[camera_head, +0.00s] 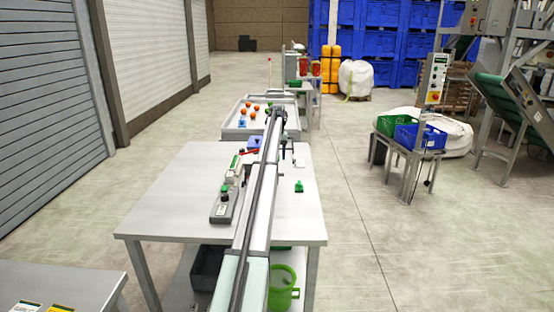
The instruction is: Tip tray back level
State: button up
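A pale grey tray (235,131) with raised edges stands beyond the far edge of the white table. Several orange round fruits (249,113) and a small blue item lie in it. It is too small in the picture to tell whether it is level or tilted. My arm reaches away from me across the table, and its far end is by the tray's near right corner. My gripper (284,148) seems to hang below that end, small and dark. Its fingers are not clear, and I cannot tell whether it touches anything. My arm hides part of the tray's right side.
The white table (165,200) holds a grey device with green parts (224,203), a blue item (254,144) and a green item (299,186). A green bucket (284,288) is below. A stand with green and blue crates (420,136) is at right. The table's left side is clear.

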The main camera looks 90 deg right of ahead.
jog(key=shift+f, duration=1.05)
grip_shut()
